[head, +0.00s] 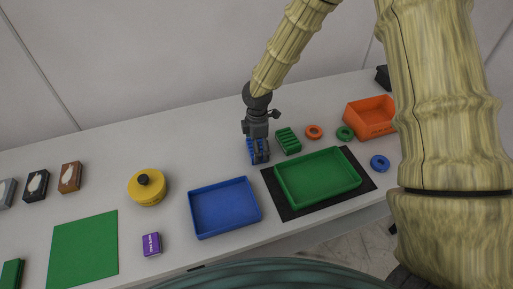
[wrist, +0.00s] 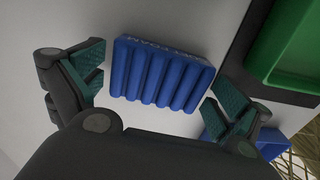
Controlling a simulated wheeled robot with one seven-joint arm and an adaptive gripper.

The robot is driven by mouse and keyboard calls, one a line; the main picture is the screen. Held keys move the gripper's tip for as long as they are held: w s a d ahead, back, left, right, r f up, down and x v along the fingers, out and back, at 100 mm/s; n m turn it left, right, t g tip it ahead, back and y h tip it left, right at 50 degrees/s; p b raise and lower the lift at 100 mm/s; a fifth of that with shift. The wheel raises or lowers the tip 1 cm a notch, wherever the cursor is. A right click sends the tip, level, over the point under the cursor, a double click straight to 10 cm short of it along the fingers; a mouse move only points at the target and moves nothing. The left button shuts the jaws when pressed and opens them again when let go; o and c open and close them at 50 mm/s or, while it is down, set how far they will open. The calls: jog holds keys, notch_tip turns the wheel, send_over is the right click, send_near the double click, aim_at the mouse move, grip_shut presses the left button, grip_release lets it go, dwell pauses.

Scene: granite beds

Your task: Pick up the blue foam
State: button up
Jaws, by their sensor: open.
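The blue foam (wrist: 158,76) is a small ribbed block lying on the white table. In the wrist view it lies between the two spread fingers of my gripper (wrist: 160,95), with a gap visible at its left side and its right end close to the right finger. In the head view my gripper (head: 258,150) is above the blue foam (head: 251,150) and covers part of it. My gripper is open and holds nothing. A green ribbed block (head: 289,141) lies just to the right of the gripper.
A green tray (head: 318,178) on a black mat (head: 284,208) and a blue tray (head: 225,208) stand in front. Orange (head: 314,132), green (head: 345,134) and blue (head: 380,163) rings and an orange bin (head: 371,118) are to the right. A yellow round container (head: 148,192) is left.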

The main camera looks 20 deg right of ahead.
jog(key=shift+w+f, duration=0.2)
jog(key=shift+f, duration=0.1)
jog(key=shift+s+r, duration=0.25)
jog(key=shift+s, duration=0.05)
jog(key=shift+w+f, duration=0.15)
jog(key=c, duration=0.5)
jog(key=shift+c, duration=0.2)
jog(key=shift+r, duration=0.2)
